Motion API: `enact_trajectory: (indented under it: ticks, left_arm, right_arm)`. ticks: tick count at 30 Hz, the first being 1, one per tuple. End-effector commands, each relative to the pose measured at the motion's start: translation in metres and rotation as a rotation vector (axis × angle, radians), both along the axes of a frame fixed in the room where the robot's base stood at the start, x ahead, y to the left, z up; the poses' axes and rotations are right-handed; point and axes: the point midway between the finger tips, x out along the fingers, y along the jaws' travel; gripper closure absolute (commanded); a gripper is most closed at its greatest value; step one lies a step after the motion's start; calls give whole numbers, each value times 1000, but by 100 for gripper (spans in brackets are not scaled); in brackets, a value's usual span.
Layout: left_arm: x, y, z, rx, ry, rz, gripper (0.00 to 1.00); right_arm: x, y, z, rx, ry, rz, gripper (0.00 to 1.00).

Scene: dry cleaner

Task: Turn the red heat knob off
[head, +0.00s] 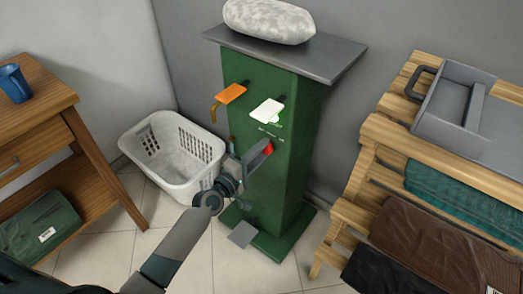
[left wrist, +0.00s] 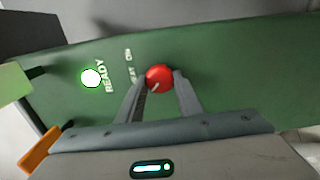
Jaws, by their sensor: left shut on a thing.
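The red heat knob (head: 268,149) is on the front of the green machine column (head: 293,185). My left gripper (head: 262,153) reaches it from the lower left in the head view. In the left wrist view the red knob (left wrist: 159,77) sits between the two fingertips of the left gripper (left wrist: 161,84), which are shut on it. A pale pointer line shows on the knob's face. The words "HEAT ON", partly hidden, are printed beside it. A lit round "READY" light (left wrist: 91,78) glows whitish green. My right gripper is not in view.
A wooden rack (head: 400,135) with folded cloths stands right.

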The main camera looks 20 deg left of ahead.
Motion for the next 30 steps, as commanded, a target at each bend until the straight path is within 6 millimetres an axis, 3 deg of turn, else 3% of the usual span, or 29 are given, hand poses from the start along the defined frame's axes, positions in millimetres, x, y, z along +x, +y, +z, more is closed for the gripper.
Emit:
enact_trajectory:
  ticks: [11, 12, 14, 30]
  left_arm:
    - [0, 1, -2, -8, 5, 1, 90]
    - [0, 1, -2, -8, 5, 1, 63]
    - [0, 1, -1, -8, 5, 1, 49]
    - [-10, 4, -1, -6, 3, 0, 49]
  right_arm:
    - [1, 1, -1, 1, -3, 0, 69]
    - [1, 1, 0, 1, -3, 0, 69]
    - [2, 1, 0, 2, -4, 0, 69]
    - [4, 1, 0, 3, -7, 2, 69]
